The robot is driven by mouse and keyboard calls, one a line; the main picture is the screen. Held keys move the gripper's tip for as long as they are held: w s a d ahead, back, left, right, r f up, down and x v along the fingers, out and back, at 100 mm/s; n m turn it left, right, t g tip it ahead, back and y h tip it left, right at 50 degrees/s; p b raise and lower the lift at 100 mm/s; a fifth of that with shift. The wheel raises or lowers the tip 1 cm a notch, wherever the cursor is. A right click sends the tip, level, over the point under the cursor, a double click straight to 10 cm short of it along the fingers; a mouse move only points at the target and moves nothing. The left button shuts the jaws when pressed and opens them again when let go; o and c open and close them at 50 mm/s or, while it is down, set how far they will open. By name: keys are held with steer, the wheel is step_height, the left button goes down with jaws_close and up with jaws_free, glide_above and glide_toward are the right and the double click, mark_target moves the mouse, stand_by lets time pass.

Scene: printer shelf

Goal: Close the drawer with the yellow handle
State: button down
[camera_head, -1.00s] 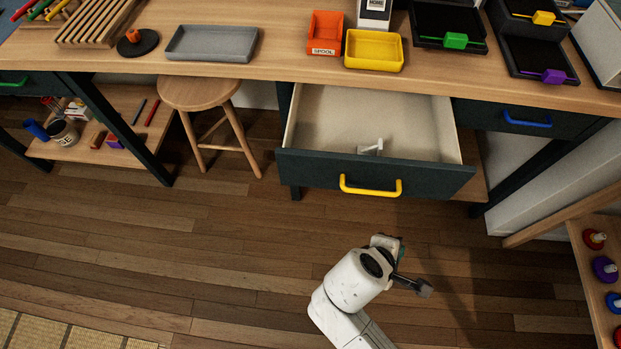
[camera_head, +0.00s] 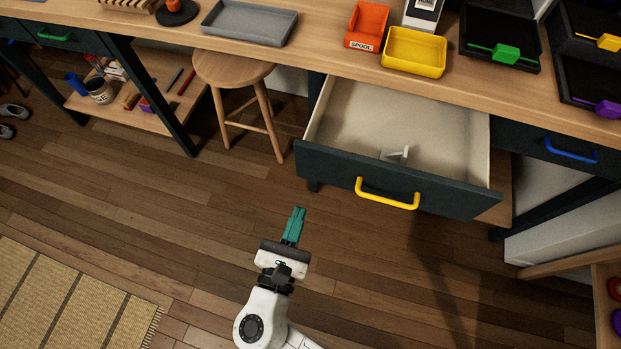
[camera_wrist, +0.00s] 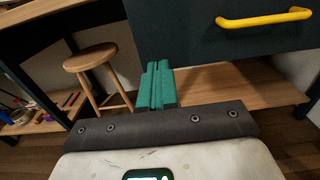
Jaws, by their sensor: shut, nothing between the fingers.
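The drawer (camera_head: 340,180) with the yellow handle (camera_head: 387,194) is pulled well out from under the wooden bench. Its dark front faces me, and a small white object (camera_head: 398,153) lies inside on the pale bottom. In the wrist view the yellow handle (camera_wrist: 264,18) shows at the upper right on the dark drawer front (camera_wrist: 180,35). My gripper (camera_head: 298,214) has teal fingers, shut and empty. It is in front of the drawer, to the left of the handle and apart from it.
A wooden stool (camera_head: 233,70) stands left of the drawer. A blue-handled drawer (camera_head: 570,150) is shut at the right. A yellow bin (camera_head: 414,53), an orange bin (camera_head: 367,26) and a grey tray (camera_head: 250,22) sit on the bench. Open floor lies before the drawer.

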mark_target(314, 170)
steer(key=x, duration=0.9)
steer(key=b+x, duration=0.2)
steer(key=x, duration=0.5)
steer(key=b+x, duration=0.3)
steer(key=x, duration=0.5)
steer(key=b+x, duration=0.3)
steer(key=x, duration=0.5)
steer(key=shift+w+d+f, duration=0.1)
steer(key=shift+f, duration=0.15)
steer(key=shift+w+d+r+b, duration=0.15)
steer(key=shift+w+b, duration=0.15)
steer(key=shift+w, duration=0.15)
steer(key=shift+w+r, duration=0.1)
steer(key=shift+r, duration=0.1)
